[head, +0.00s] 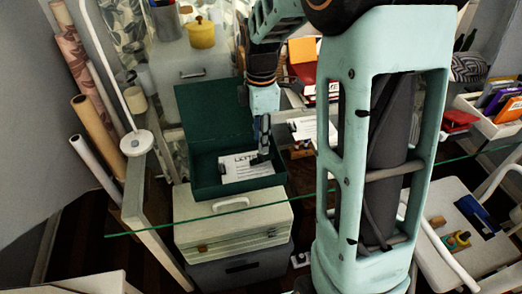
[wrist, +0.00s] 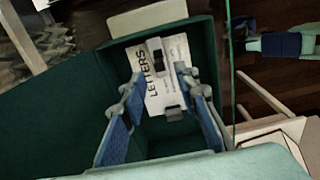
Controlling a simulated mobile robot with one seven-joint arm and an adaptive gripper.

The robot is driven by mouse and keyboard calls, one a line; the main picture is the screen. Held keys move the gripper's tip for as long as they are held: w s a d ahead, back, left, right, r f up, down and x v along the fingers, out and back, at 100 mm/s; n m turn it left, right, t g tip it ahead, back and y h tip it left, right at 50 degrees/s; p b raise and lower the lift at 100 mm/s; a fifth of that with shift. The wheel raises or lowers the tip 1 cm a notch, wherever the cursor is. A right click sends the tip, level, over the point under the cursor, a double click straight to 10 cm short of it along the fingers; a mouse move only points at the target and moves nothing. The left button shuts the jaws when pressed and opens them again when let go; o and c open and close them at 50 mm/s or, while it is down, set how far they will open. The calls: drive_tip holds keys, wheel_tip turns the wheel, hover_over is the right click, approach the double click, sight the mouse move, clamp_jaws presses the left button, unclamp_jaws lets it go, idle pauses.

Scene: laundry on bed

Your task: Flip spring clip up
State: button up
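An open dark green box (head: 205,190) stands on a pale case, with its lid raised at the back. A white sheet (head: 240,172) lies inside; in the wrist view, this sheet (wrist: 178,55) reads "LETTERS". A dark clip-like part (wrist: 158,60) lies over the lettered part of the sheet, and a grey one (wrist: 173,113) sits at its near edge. I cannot tell which is the spring clip or whether either is raised. My gripper (head: 263,145) is over the box. In the wrist view its two fingers (wrist: 158,78) are spread apart with nothing held between them.
The pale case (head: 235,222) supports the box. A glass edge (head: 150,230) runs across in front. A yellow pot (head: 201,33) stands behind, rolled papers (head: 95,118) lean at the left, and a tray of books (head: 502,112) is at the right.

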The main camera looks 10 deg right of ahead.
sight(262, 158)
wheel_tip(262, 158, down, 6)
drive_tip(key=shift+r+b, duration=0.2)
drive_tip(key=shift+b, duration=0.1)
clamp_jaws()
drive_tip(key=shift+w, duration=0.1)
